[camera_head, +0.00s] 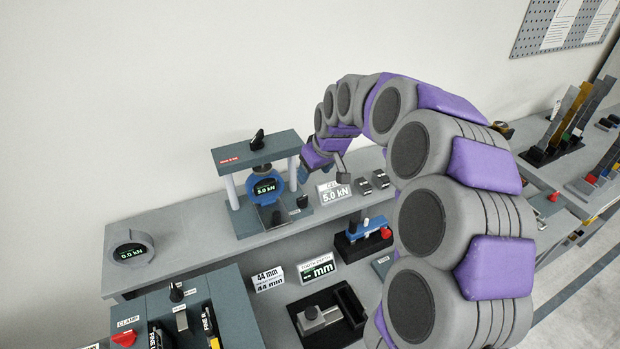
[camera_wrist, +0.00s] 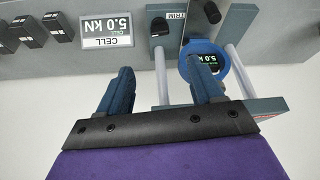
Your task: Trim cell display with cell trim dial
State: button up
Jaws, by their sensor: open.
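The cell display (camera_head: 265,187) is a small dark screen in a blue ring on the load frame, and reads about 5.0 kN. It also shows in the wrist view (camera_wrist: 208,59), partly behind a finger. The cell trim dial (camera_wrist: 160,28) is a black knob on the frame's base beside a TRIM label; it also shows in the head view (camera_head: 302,202). A white card (camera_head: 335,193) reads CELL 5.0 kN. My gripper (camera_wrist: 160,80) is open and empty, its fingers apart. In the wrist view the dial lies beyond the gap between the fingertips, not touched.
The load frame's posts (camera_wrist: 235,70) and crosshead (camera_head: 256,150) stand close to my fingers. Small black blocks (camera_head: 372,182) sit right of the card. A grey round gauge (camera_head: 133,248) is at the left.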

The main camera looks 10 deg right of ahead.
jog(key=shift+v, duration=1.1)
jog(key=s+a+f+m+g+b, duration=0.1)
jog(key=s+f+m+g, duration=0.1)
jog(key=s, duration=1.9)
jog(key=s+a+f+m+g+h, duration=0.1)
jog(key=s+g, duration=0.3)
jog(key=s, duration=1.7)
jog(key=shift+a+f+m+h+b, duration=0.3)
jog(key=shift+a+f+m+b, duration=0.1)
jog(key=shift+f+m, duration=0.3)
